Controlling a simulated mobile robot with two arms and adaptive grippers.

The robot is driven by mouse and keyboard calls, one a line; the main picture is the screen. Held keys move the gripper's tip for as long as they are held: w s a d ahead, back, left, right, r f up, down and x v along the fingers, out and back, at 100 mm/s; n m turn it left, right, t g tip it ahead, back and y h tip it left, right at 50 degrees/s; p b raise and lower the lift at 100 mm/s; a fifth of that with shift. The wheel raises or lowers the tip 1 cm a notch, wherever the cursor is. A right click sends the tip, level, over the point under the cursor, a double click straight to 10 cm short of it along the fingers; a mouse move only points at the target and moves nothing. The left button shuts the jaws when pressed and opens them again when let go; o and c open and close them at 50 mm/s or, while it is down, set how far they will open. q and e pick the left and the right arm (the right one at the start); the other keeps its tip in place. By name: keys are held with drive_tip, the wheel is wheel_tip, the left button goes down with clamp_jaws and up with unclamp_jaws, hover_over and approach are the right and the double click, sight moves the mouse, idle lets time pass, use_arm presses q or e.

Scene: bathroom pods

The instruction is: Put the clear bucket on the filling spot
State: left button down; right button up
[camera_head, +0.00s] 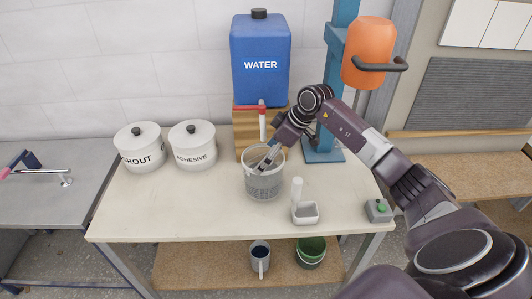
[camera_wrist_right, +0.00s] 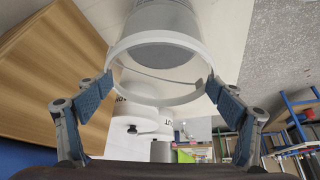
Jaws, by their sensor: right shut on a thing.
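The clear bucket (camera_head: 264,184), a see-through tub with a pale rim, is upright at the worktable, in front of the wooden stand and just below the tap (camera_head: 262,118) of the blue water tank (camera_head: 260,65). My right gripper (camera_head: 268,160) is shut on the bucket at its rim. In the right wrist view the bucket's rim (camera_wrist_right: 160,46) lies between the fingers of my right gripper (camera_wrist_right: 160,88). I cannot tell whether its base touches the tabletop. No marking of the filling spot shows. My left gripper is out of view.
Grout (camera_head: 140,147) and adhesive (camera_head: 193,145) jars stand left on the worktable (camera_head: 180,215). A white scoop container (camera_head: 305,213) and a green-button box (camera_head: 378,210) are right. An orange mixer (camera_head: 368,52) hangs on a blue stand. The table's front left is clear.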

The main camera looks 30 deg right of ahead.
wheel_tip(320, 180, down, 2)
drive_tip(key=shift+w+p, duration=0.1)
drive_tip(key=shift+p, duration=0.25)
drive_tip(key=o, duration=1.7)
drive_tip(key=shift+f, duration=0.3)
drive_tip(key=shift+o, duration=1.4)
drive_tip(key=shift+s, duration=0.25)
drive_tip(key=shift+r, duration=0.1)
drive_tip(key=shift+r, duration=0.1)
